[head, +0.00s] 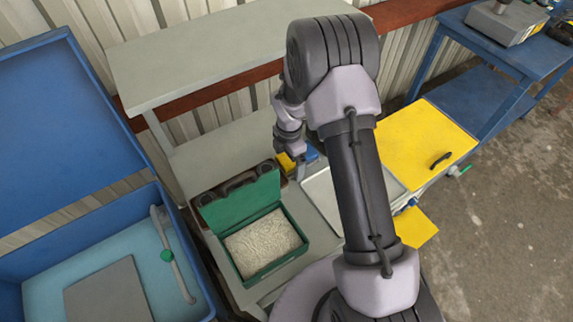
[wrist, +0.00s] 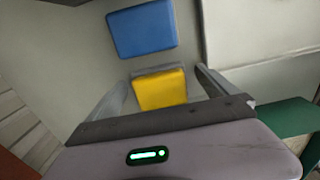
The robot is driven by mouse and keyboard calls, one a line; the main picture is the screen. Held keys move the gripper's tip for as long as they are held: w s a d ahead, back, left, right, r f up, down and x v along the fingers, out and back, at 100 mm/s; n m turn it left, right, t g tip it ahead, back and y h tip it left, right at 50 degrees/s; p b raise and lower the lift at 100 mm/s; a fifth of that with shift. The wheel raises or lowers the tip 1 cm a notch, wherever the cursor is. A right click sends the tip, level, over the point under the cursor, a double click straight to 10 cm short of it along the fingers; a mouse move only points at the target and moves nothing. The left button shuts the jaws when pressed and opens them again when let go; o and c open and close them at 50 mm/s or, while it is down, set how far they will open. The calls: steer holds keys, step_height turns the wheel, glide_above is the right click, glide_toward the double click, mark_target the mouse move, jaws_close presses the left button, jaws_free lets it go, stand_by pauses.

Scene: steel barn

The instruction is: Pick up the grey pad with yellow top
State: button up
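The grey pad with yellow top (wrist: 160,89) lies on a grey surface in the wrist view, its grey side showing along the far edge. My gripper (wrist: 162,86) is open, with one finger on each side of the pad and a gap showing at both sides. I cannot tell how far the fingertips are above the surface. In the head view the yellow top (head: 285,161) shows beside my gripper (head: 299,164), partly hidden by it.
A blue-topped pad (wrist: 142,28) lies just beyond the yellow one. An open green box (head: 265,243) with pale contents stands close by, and its edge shows in the wrist view (wrist: 282,128). A metal tray (head: 322,196) is at the right. A grey shelf (head: 215,58) overhangs behind.

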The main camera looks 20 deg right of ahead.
steer(key=c, duration=1.3)
steer(key=shift+w+r, duration=0.1)
steer(key=shift+r, duration=0.4)
step_height(320, 180, up, 3)
steer(key=shift+f+p, duration=0.15)
steer(key=shift+p, duration=0.55)
steer(key=s+d, duration=0.2)
steer(key=s, duration=0.3)
steer(key=s+d+p, duration=0.1)
steer(key=s, duration=0.5)
steer(key=s+d, duration=0.2)
steer(key=s, duration=0.4)
steer(key=shift+s+d+f, duration=0.1)
steer(key=shift+d, duration=0.2)
